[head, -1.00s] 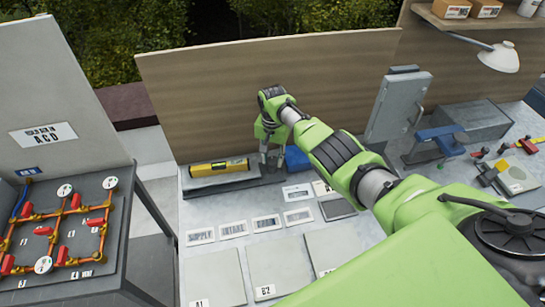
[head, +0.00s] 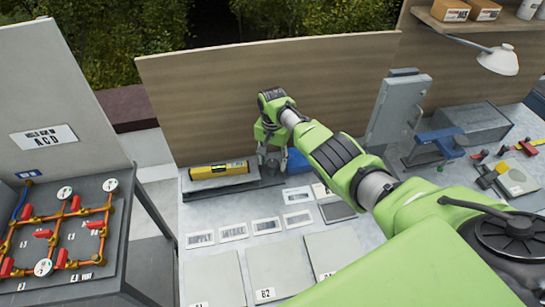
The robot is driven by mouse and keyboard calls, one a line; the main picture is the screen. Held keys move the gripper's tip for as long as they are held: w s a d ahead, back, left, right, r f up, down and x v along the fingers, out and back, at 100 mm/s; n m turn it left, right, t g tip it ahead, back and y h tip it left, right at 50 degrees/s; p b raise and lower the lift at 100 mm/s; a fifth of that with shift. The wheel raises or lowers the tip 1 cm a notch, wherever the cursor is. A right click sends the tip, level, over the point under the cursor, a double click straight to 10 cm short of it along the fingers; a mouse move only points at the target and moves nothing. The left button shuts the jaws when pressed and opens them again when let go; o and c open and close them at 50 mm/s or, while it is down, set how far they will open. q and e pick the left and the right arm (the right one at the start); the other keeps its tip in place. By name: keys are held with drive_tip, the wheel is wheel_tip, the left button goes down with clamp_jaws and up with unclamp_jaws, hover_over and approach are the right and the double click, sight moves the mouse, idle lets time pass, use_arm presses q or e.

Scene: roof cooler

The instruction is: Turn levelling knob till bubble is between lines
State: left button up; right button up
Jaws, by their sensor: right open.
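The yellow spirit level (head: 219,170) lies on a dark base (head: 232,186) at the back left of the grey bench. Its vial shows as a small dark patch, and the bubble is too small to make out. My right gripper (head: 272,167) points down just to the right of the level, over the right part of the base, with its fingers open. A dark rounded piece, possibly the levelling knob, shows between the fingers; I cannot tell whether they touch it. A blue block (head: 298,160) is partly hidden behind the gripper. My left gripper is out of view.
Labelled cards (head: 233,232) and flat plates (head: 278,263) lie on the bench in front. A grey upright box (head: 398,110) and a blue clamp (head: 438,140) stand to the right. A pipe panel (head: 62,235) is on the left, and a wooden board (head: 215,105) closes the back.

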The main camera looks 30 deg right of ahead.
sight(272, 163)
wheel_tip(272, 163, up, 12)
idle(0.5)
drive_tip(key=shift+s+f, duration=0.1)
idle(0.4)
